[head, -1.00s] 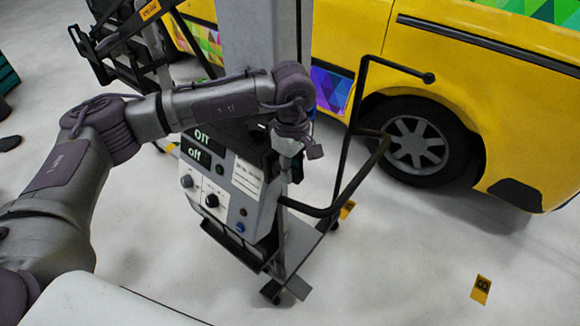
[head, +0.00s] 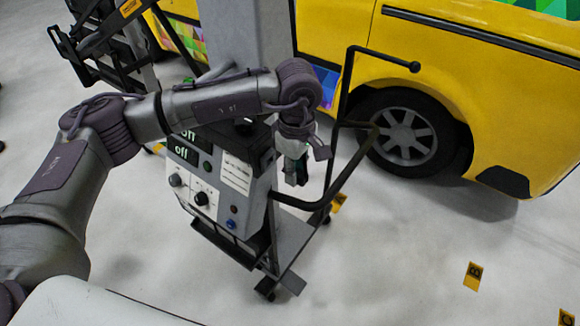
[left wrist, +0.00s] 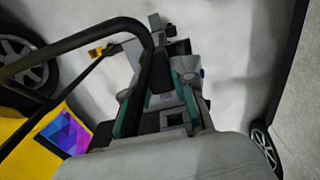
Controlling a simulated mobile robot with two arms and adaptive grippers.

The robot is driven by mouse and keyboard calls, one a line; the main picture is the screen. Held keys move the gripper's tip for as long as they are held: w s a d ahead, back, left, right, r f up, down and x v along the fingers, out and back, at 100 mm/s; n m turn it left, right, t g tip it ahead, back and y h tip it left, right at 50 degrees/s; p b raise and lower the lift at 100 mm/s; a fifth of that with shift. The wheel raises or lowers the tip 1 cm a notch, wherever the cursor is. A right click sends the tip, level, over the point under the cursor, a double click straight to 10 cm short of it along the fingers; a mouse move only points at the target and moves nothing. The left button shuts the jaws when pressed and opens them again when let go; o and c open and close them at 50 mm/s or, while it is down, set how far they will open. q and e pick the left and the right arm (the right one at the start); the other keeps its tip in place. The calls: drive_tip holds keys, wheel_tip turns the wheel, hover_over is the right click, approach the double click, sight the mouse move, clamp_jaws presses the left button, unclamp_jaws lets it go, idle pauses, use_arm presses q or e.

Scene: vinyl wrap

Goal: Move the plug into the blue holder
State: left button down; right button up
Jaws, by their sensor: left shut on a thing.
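My left gripper (head: 297,178) hangs fingers down just right of the grey control box, over the cart's right side. In the left wrist view its teal-lined fingers (left wrist: 158,98) are close around a dark thing, which I take as the plug (left wrist: 160,82); its shape is mostly hidden between the fingers. No blue holder can be made out for certain. A small blue patch (left wrist: 202,72) shows beside the fingertips in the left wrist view, too small to identify. My right gripper is not in view.
The grey control box (head: 205,190) with knobs and "off" displays stands on a wheeled cart (head: 290,240). The cart's black bent handle (head: 345,165) rises close to the right of my gripper. A yellow van (head: 480,70) stands behind.

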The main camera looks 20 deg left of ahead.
sight(308, 177)
use_arm(q)
drive_tip(key=shift+s+d+b, duration=0.2)
drive_tip(key=shift+s+d, duration=0.1)
drive_tip(key=shift+d, duration=0.45)
drive_tip(key=shift+s+d+b, duration=0.2)
drive_tip(key=shift+s+d, duration=0.05)
drive_tip(key=shift+d, duration=0.45)
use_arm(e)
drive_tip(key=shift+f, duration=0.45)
